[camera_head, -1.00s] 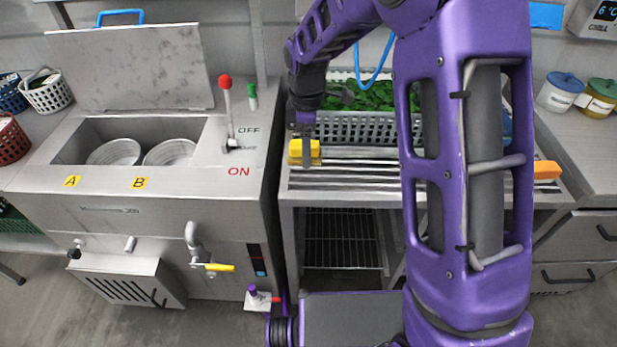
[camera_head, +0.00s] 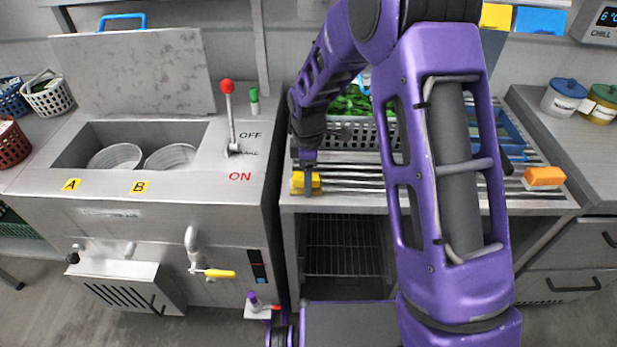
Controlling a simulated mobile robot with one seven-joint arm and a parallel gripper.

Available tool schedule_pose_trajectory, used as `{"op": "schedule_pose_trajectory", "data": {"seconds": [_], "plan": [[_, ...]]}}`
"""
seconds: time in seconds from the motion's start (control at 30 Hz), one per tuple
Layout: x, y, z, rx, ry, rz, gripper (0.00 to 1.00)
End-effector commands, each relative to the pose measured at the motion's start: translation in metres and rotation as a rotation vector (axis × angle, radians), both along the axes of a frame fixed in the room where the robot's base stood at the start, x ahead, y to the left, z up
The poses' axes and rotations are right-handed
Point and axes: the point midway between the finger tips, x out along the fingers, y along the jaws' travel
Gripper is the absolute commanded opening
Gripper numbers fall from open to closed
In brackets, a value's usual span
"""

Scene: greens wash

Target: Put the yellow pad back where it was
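The yellow pad (camera_head: 297,182) is a small block at the front left corner of the slatted steel draining top (camera_head: 345,187). My gripper (camera_head: 308,187) points down over the pad, with a dark finger across its near face. It appears shut on the pad, which has moved along with it; the far finger is hidden. I cannot tell whether the pad touches the slats. A yellow square (camera_head: 495,16) is on the back wall beside a blue square (camera_head: 540,21).
An orange block (camera_head: 543,177) lies at the right end of the draining top. A grey basket of greens (camera_head: 345,133) and a blue tray (camera_head: 510,130), partly hidden by my arm, stand behind. The wash sink (camera_head: 75,150) with a red-knobbed lever (camera_head: 228,88) is at left.

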Motion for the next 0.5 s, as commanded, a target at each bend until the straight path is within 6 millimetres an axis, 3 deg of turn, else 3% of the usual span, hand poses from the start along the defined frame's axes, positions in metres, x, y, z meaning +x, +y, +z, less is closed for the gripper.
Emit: {"op": "schedule_pose_trajectory", "data": {"seconds": [0.03,0.17,0.5], "plan": [[0.0000,0.0000,-0.0003,0.000,0.000,0.000,0.76],[-0.0001,-0.0001,-0.0002,0.000,0.000,0.000,0.99],[0.0000,-0.0001,0.0041,0.000,0.000,0.000,0.99]]}}
